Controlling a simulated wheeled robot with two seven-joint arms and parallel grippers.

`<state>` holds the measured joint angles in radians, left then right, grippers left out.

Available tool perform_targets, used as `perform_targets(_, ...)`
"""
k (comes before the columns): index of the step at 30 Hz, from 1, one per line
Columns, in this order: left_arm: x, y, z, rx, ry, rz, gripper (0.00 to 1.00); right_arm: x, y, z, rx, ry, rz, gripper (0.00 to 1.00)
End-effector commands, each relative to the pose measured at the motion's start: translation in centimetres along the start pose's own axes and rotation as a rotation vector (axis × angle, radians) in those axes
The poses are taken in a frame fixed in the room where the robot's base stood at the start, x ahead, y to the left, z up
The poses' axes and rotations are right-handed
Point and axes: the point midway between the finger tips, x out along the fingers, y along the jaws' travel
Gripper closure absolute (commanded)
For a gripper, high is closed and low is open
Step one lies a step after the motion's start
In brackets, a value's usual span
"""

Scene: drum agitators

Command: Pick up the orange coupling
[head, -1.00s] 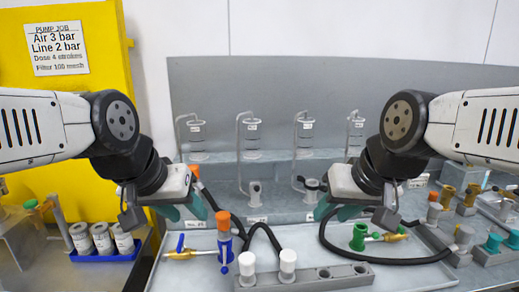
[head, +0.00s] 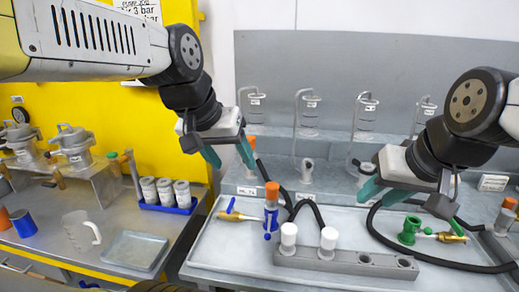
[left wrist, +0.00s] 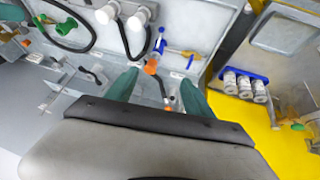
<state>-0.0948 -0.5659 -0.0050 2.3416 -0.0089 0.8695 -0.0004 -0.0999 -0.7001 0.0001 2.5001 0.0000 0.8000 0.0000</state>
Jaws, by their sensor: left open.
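An orange coupling (head: 272,191) stands upright on top of a blue fitting (head: 271,216) on the pale tray. In the left wrist view, an orange piece (left wrist: 151,66) by a blue part lies just past my fingertips. A second orange piece (head: 250,142) shows behind my left gripper; I cannot tell whether it is the same kind. My left gripper (head: 232,163) is open and empty, above and left of the coupling, fingers pointing down. It shows in the left wrist view (left wrist: 157,92), touching nothing. My right gripper (head: 382,192) looks open and empty near the green fitting (head: 409,231).
White-capped fittings (head: 289,236) stand in a grey block (head: 345,261) in front. A black hose (head: 432,258) curls at the right. A yellow-and-blue valve (head: 236,214) lies left of the coupling. A blue tray (head: 168,207) of jars and a clear jug (head: 80,231) stand further left.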

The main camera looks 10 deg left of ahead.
Motion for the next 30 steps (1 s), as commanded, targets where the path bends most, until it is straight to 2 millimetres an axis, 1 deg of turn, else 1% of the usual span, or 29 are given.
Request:
perform_targets(1,0.0,-0.3,-2.5,-0.003,-0.024,-0.005,0.39,0.0,0.0,0.0,0.000,0.000,0.000,0.64)
perform_targets(2,0.0,-0.5,-3.9,-0.004,-0.038,-0.009,0.39,0.0,0.0,0.0,0.000,0.000,0.000,0.64)
perform_targets(3,0.1,-0.8,-5.8,-0.005,-0.059,-0.014,0.39,0.0,0.0,0.0,0.000,0.000,0.000,0.64)
perform_targets(5,0.4,-1.2,-8.6,-0.008,-0.089,-0.022,0.39,0.0,0.0,0.0,0.000,0.000,0.000,0.64)
perform_targets(6,0.7,-1.5,-10.5,-0.010,-0.108,-0.028,0.39,0.0,0.0,0.0,0.000,0.000,0.000,0.64)
perform_targets(8,1.5,-2.0,-13.1,-0.013,-0.138,-0.036,0.39,0.0,0.0,0.0,0.000,0.000,0.000,0.64)
perform_targets(9,2.1,-2.3,-14.8,-0.015,-0.158,-0.042,0.39,0.0,0.0,0.0,0.000,0.000,0.000,0.64)
perform_targets(11,3.2,-2.8,-17.2,-0.018,-0.187,-0.052,0.39,0.0,0.0,0.0,0.000,0.000,0.000,0.64)
perform_targets(12,4.0,-3.2,-18.8,-0.020,-0.207,-0.058,0.39,0.0,0.0,0.0,0.000,0.000,0.000,0.64)
perform_targets(14,5.5,-3.8,-20.9,-0.023,-0.236,-0.069,0.39,0.0,0.0,0.0,0.000,0.000,0.000,0.64)
perform_targets(15,6.5,-4.1,-22.2,-0.025,-0.256,-0.076,0.39,0.0,0.0,0.0,0.000,0.000,0.000,0.64)
perform_targets(17,8.3,-4.7,-24.1,-0.029,-0.286,-0.087,0.39,0.0,0.0,0.0,0.000,0.000,0.000,0.64)
perform_targets(18,9.5,-5.1,-25.2,-0.031,-0.305,-0.094,0.39,0.0,0.0,0.0,0.000,0.000,0.000,0.64)
perform_targets(20,11.5,-5.7,-26.6,-0.035,-0.334,-0.105,0.39,0.0,0.0,0.0,0.000,0.000,0.000,0.64)
perform_targets(22,14.0,-6.3,-28.0,-0.039,-0.369,-0.119,0.39,0.0,0.0,0.0,0.000,0.000,0.000,0.64)
perform_targets(24,16.5,-6.9,-29.1,-0.042,-0.403,-0.133,0.39,0.0,0.0,0.0,0.000,0.000,0.000,0.64)
perform_targets(27,19.9,-7.6,-29.9,-0.046,-0.446,-0.149,0.39,0.0,0.0,0.0,0.000,0.000,0.000,0.64)
perform_targets(30,22.4,-8.1,-30.2,-0.049,-0.476,-0.162,0.39,0.0,0.0,0.0,0.000,0.000,0.000,0.64)
